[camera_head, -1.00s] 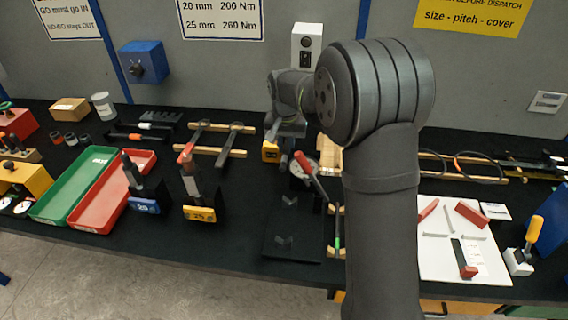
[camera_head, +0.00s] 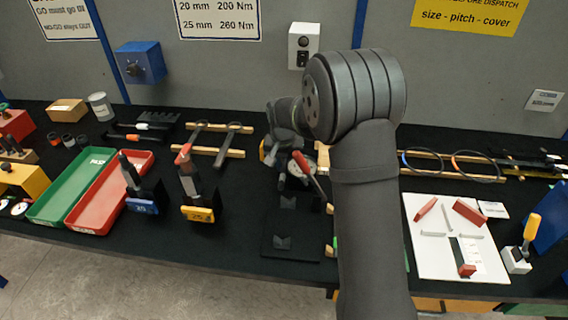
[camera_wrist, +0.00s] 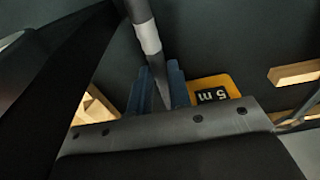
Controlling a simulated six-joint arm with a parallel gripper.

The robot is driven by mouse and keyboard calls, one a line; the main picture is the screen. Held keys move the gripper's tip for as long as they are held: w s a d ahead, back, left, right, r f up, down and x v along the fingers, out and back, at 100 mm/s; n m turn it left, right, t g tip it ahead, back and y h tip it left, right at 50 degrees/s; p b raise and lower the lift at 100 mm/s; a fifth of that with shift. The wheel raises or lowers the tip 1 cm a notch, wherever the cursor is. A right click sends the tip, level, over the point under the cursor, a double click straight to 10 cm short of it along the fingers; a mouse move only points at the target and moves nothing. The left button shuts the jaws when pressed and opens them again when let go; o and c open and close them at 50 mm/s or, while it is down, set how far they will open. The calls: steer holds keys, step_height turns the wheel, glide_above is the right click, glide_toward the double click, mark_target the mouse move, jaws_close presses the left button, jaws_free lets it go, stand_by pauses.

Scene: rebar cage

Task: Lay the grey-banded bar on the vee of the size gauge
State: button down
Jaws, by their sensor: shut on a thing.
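My gripper (camera_wrist: 157,86), with blue fingers in the wrist view, is shut on the grey-banded bar (camera_wrist: 139,10). The bar is dark with a pale grey band; it runs up out of the wrist view, and its lower end shows between the fingers. In the head view my gripper (camera_head: 281,155) is partly hidden by my arm, and I cannot make out the bar clearly. A black plate (camera_head: 302,249) with two grey vee pieces (camera_head: 283,243), which looks like the size gauge, lies nearer the front edge than my gripper. The bar is apart from the vees.
A yellow tape measure (camera_wrist: 231,86) lies beside the fingers. A dial with a red-ended lever (camera_head: 309,174) stands behind the plate. Left are stands with blue (camera_head: 142,206) and yellow (camera_head: 197,214) labels, and red (camera_head: 108,198) and green (camera_head: 68,190) trays. A white board (camera_head: 422,258) lies right.

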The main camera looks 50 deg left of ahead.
mark_target(283, 170)
steer(key=c, duration=1.3)
jaws_free()
steer(key=shift+c, duration=0.2)
step_height(283, 170, up, 11)
steer(key=s, duration=0.1)
steer(key=shift+d, duration=0.45)
steer(key=shift+o, duration=0.9)
steer(key=shift+r, duration=0.6)
